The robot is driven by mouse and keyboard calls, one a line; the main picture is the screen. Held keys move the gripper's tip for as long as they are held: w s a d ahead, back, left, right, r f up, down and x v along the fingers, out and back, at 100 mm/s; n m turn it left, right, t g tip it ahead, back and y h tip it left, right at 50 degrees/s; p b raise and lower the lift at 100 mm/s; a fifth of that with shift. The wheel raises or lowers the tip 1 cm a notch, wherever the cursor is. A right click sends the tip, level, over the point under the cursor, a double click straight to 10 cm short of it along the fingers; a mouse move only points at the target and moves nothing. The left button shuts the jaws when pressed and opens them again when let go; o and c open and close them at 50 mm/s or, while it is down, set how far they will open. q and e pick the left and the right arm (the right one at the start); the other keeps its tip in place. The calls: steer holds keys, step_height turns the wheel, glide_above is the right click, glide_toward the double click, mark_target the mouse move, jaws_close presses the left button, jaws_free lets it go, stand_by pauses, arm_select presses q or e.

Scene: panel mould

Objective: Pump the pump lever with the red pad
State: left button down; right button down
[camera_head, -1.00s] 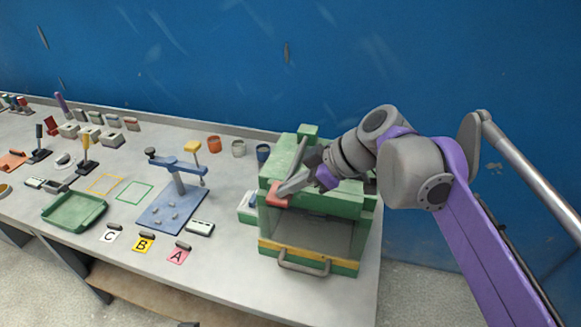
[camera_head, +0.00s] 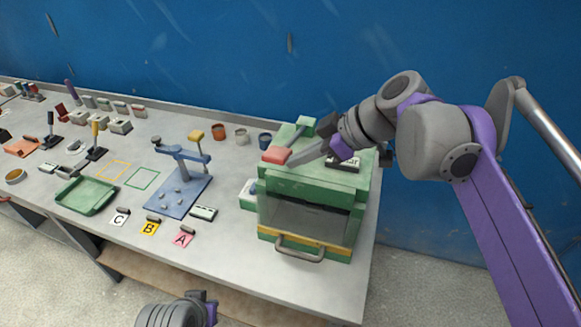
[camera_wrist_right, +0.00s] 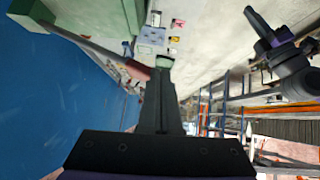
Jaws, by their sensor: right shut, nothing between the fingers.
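The pump lever (camera_head: 298,135) runs from a green post on top of the green box-shaped machine (camera_head: 330,183) to a red pad (camera_head: 275,156) at its front end. The pad is raised above the machine's top. It also shows in the wrist view (camera_wrist_right: 137,70). My right gripper (camera_head: 293,161) is shut and empty, with its tips right beside the pad; I cannot tell if they touch. The closed fingers also show in the wrist view (camera_wrist_right: 159,68). Part of my left arm with its gripper (camera_head: 207,302) shows at the bottom edge; its fingers are not clear.
The machine has a front window and a handle (camera_head: 300,252). Left of it stand a blue stand (camera_head: 180,190), a green tray (camera_head: 86,195) and cards A, B and C. Several cups (camera_head: 219,132) stand behind. The blue wall is close behind the bench.

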arm_select(q)
steer(key=shift+a+r, duration=0.1)
steer(key=shift+a, duration=0.15)
arm_select(e)
steer(key=v, duration=0.5)
steer(key=shift+s+r, duration=0.1)
steer(key=shift+r, duration=0.25)
steer(key=shift+f, duration=0.1)
stand_by(1.5)
steer(key=s+d+f+m+h, duration=0.2)
steer(key=s+d+f+m, duration=0.2)
steer(key=f, duration=0.6)
steer(key=s+d+f+m+t+h, duration=0.1)
steer(key=s+d+f+m+h, duration=0.2)
steer(key=s+f+m, duration=0.3)
steer(key=s+d+f+m+t+h, duration=0.1)
steer(key=s+d+f+m+h, duration=0.2)
steer(key=f, duration=1.2)
steer(key=s+d+m, duration=0.1)
steer(key=s+d, duration=0.1)
steer(key=shift+s+m, duration=0.35)
steer(key=shift+m, duration=0.05)
